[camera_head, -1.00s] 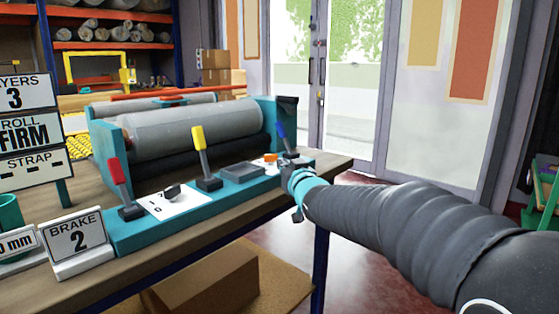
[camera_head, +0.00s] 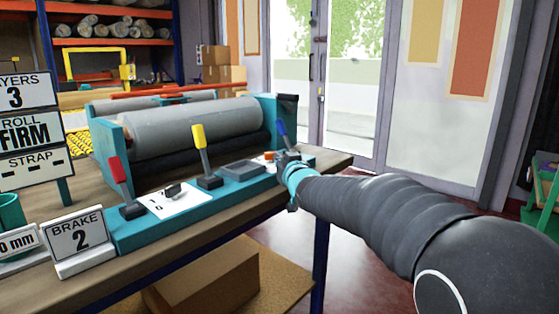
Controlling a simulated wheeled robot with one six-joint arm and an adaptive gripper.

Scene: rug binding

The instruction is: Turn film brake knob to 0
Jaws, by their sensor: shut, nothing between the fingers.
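The brake sign (camera_head: 80,240) reads "BRAKE 2" and stands at the left front of the table. A small dark knob (camera_head: 173,190) sits on a white dial plate (camera_head: 180,203) on the teal control panel (camera_head: 135,232); I take it to be the film brake knob. The plate's marks are too small to read. My gripper (camera_head: 284,160) is shut and empty at the panel's right end, close to the blue-handled lever and well to the right of the knob. My gripper and arm hide part of that end.
On the panel stand a red lever (camera_head: 119,172), a yellow lever (camera_head: 200,140) and a blue lever (camera_head: 281,130). A grey roll (camera_head: 195,128) lies behind them. An orange piece (camera_head: 269,155) is near my gripper. Signs crowd the left.

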